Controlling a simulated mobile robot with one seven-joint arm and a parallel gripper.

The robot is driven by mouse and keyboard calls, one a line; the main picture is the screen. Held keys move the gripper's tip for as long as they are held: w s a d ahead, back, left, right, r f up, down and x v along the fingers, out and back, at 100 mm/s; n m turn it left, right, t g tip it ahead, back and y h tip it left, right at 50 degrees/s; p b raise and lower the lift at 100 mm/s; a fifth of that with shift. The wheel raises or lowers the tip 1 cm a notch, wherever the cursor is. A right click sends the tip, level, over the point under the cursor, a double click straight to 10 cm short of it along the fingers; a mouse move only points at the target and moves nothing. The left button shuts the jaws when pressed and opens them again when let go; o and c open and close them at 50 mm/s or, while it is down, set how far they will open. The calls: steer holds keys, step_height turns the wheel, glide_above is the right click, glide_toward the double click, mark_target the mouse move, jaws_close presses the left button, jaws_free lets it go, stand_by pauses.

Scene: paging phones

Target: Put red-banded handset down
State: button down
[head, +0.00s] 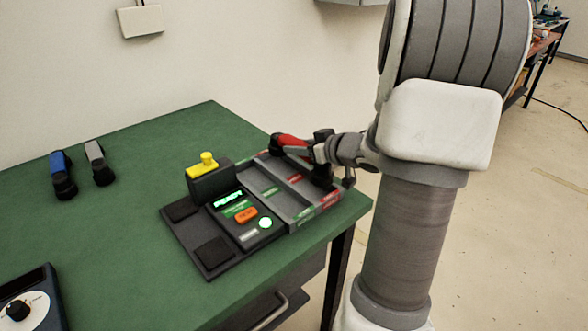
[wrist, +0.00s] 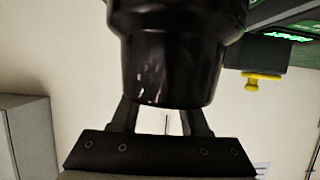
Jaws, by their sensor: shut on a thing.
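The red-banded handset (head: 291,143) is black with a red grip, at the far right end of the phone unit in the head view. My gripper (head: 319,151) is shut on it. In the wrist view a black rounded end of the handset (wrist: 168,60) fills the upper middle, in front of my gripper's fingers. The handset is over or at the back of the grey two-lane tray (head: 274,190), which has green and red labels. I cannot tell whether it touches the tray. My gripper hides part of the handset.
The phone unit (head: 217,253) has a lit display, an orange button and a yellow-topped black block (head: 211,180), left of the tray. Blue (head: 61,172) and grey (head: 97,160) handsets lie on the green table (head: 130,240) at left. A dial box (head: 30,300) sits front left.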

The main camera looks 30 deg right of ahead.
mark_target(327, 165)
steer(key=shift+x, duration=0.95)
steer(key=shift+f+b, duration=1.35)
steer(key=shift+f, duration=0.75)
steer(key=shift+f, duration=0.1)
steer(key=shift+c, duration=2)
jaws_free()
steer(key=shift+f, duration=0.1)
steer(key=shift+r, duration=0.3)
steer(key=p+v, duration=0.4)
steer(key=v, duration=0.6)
steer(key=shift+s+r, duration=0.1)
steer(key=shift+s, duration=0.3)
steer(key=shift+s+d+r, duration=0.1)
steer(key=shift+s, duration=0.5)
